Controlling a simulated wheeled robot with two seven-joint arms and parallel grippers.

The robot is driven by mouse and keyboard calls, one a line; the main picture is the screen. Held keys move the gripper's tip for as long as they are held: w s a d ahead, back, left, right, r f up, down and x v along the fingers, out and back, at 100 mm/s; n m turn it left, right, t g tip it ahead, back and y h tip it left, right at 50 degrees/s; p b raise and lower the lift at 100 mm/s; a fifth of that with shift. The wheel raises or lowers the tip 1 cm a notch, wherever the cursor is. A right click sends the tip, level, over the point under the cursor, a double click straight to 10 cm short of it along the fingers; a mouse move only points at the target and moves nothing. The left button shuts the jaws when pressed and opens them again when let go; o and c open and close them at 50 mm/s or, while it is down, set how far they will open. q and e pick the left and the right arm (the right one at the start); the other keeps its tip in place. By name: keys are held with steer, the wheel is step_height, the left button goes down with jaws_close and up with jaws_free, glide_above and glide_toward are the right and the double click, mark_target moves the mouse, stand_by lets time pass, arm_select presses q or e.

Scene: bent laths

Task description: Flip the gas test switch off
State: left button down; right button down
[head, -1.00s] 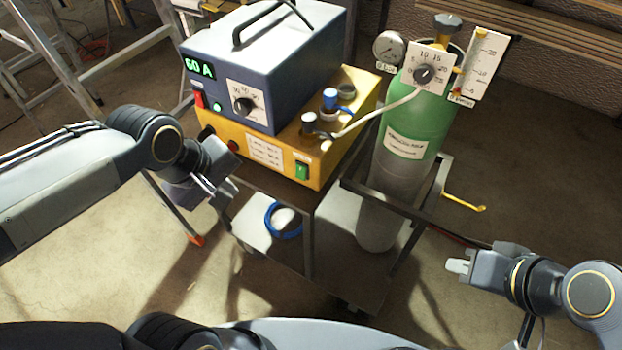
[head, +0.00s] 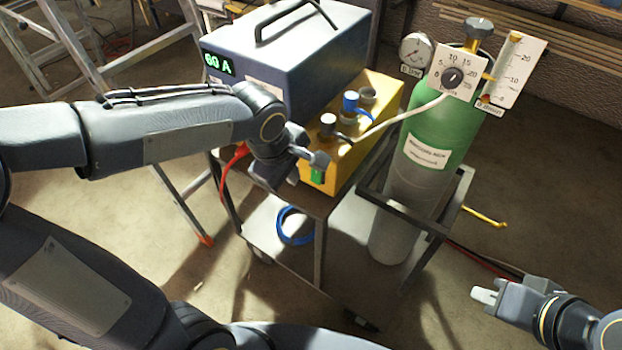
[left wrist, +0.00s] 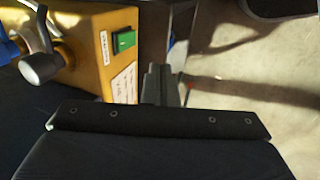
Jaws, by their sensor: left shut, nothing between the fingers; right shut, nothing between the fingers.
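My right gripper (head: 484,296) is shut and empty at lower right, away from the cart.
A ladder (head: 70,50) stands at left.

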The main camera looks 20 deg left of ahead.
mark_target(316, 176)
arm_select(q)
steer(key=x, duration=0.3)
steer(key=w+x, duration=0.1)
steer(key=x, duration=0.2)
steer(key=w+d+x, duration=0.1)
steer(key=x, duration=0.3)
steer(key=shift+r, duration=0.45)
steer(key=shift+w+d+f, duration=0.1)
steer(key=shift+w+d, duration=0.05)
steer(key=shift+w, duration=0.4)
